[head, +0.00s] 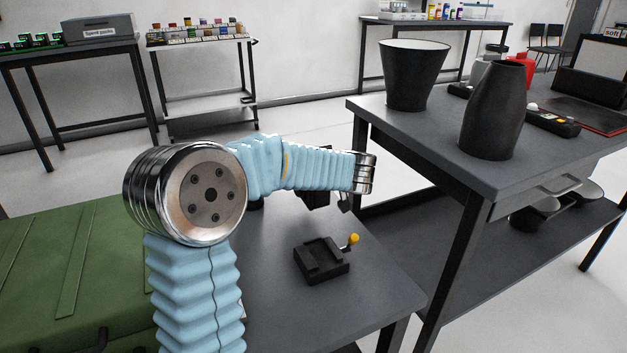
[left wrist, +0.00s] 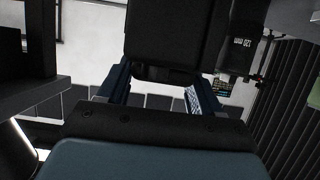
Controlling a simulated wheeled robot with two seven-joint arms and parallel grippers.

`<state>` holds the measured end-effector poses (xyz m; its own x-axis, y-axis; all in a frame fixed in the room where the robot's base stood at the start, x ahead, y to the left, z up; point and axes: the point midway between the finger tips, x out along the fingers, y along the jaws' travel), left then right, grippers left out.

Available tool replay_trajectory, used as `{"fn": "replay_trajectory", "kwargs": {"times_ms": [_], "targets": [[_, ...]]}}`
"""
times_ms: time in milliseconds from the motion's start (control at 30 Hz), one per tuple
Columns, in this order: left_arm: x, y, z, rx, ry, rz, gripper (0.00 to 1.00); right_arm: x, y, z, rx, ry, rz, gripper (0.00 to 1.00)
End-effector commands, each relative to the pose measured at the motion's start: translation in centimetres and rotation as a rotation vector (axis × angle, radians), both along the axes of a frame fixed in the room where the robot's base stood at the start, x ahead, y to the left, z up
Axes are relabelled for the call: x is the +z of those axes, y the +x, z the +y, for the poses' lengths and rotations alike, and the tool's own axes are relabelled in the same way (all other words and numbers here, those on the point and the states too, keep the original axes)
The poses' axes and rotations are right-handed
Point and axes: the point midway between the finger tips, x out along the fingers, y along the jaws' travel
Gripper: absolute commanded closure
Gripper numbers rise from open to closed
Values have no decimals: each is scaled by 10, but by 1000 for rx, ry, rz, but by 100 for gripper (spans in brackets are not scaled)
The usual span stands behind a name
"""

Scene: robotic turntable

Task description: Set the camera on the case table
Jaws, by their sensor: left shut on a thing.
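My left arm, in a light blue sleeve, crosses the head view and bends over the grey case table (head: 376,278). My left gripper (left wrist: 158,84) is shut on a black, block-like body in the left wrist view, which I take to be the camera (left wrist: 165,32). In the head view a dark part of the camera (head: 318,198) shows below the forearm, above the table's far part. The arm hides most of the gripper there. Whether the camera touches the table cannot be told. My right gripper is not in view.
A green case (head: 65,265) fills the left of the case table. A black clamp-like mount (head: 321,260) with a yellow knob sits right of it. The table's right part is bare. A taller table (head: 430,125) with black vase-like pieces stands close on the right.

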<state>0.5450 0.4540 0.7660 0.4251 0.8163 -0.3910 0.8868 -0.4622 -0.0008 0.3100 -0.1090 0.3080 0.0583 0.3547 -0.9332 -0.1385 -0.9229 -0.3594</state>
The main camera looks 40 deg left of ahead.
Motion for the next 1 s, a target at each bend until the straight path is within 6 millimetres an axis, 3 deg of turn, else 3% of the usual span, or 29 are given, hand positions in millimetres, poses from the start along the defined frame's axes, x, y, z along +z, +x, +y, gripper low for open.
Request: {"fn": "replay_trajectory", "kwargs": {"times_ms": [167, 400, 767, 800, 933, 1000], "targets": [[-10, 8, 0, 1, 2, -1, 100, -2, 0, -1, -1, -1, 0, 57], [-42, 10, 0, 1, 1, 0, 100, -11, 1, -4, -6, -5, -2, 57], [-44, 10, 0, 0, 2, -1, 100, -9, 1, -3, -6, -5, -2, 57], [-45, 10, 0, 1, 0, 0, 31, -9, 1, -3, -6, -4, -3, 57], [-45, 10, 0, 1, 0, 0, 11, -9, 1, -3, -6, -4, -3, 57], [-45, 10, 0, 1, 0, 0, 10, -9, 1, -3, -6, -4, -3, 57]]}}
